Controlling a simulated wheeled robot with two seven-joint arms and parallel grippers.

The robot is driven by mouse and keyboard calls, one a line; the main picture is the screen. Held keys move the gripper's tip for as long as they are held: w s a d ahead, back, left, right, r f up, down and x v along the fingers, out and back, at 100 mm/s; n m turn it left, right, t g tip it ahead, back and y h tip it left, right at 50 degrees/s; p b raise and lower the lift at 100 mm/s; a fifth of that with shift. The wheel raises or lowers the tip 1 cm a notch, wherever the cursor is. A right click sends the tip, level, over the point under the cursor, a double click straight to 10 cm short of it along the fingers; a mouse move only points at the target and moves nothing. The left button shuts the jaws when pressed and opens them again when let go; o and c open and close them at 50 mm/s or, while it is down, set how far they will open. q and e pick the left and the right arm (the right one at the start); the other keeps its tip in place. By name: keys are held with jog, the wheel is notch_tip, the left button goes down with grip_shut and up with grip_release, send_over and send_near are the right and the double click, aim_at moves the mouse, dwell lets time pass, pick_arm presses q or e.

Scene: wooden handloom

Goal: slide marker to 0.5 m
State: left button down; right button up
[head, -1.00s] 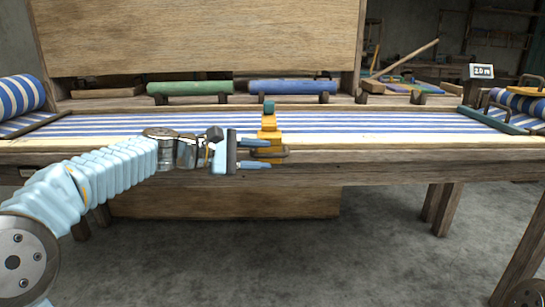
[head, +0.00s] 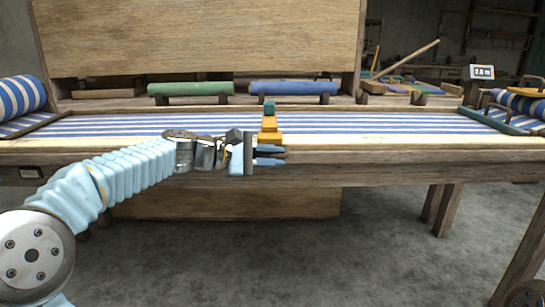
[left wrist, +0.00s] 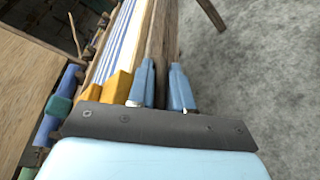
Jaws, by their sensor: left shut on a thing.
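The orange marker (head: 269,132) with a green top sits on the loom's front rail, near the middle of the striped cloth. In the left wrist view its orange body (left wrist: 117,86) lies just left of the fingers. My left gripper (head: 282,155) is at the marker's lower front, its two blue fingers one above the other, shut on the marker's dark handle. The fingers mostly hide that handle. The fingers also show in the left wrist view (left wrist: 162,72). A small readout (head: 482,72) stands at the back right; it seems to read 2.0. My right gripper is not in view.
The wooden front rail (head: 400,165) runs across the loom, clear on both sides of the marker. Blue-and-white cloth (head: 390,123) stretches behind it. A green roller (head: 190,88) and a blue roller (head: 292,87) lie farther back.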

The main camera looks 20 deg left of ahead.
pick_arm(q)
jog(key=w+d+p, duration=0.2)
jog(key=d, duration=0.7)
jog(key=w+d+p, duration=0.2)
jog(key=w+d, duration=0.1)
jog(key=d, duration=0.6)
jog(key=w+d+p, duration=0.2)
jog(key=d+p, duration=0.1)
jog(key=d, duration=0.6)
jog(key=shift+w+d+f, duration=0.1)
jog(key=shift+w+d, duration=0.05)
jog(key=shift+w, duration=0.25)
jog(key=c, duration=1.1)
grip_release()
jog(key=b+v, duration=0.3)
jog(key=v, duration=1)
jog(key=shift+s+a, duration=0.2)
jog(key=shift+a, duration=0.15)
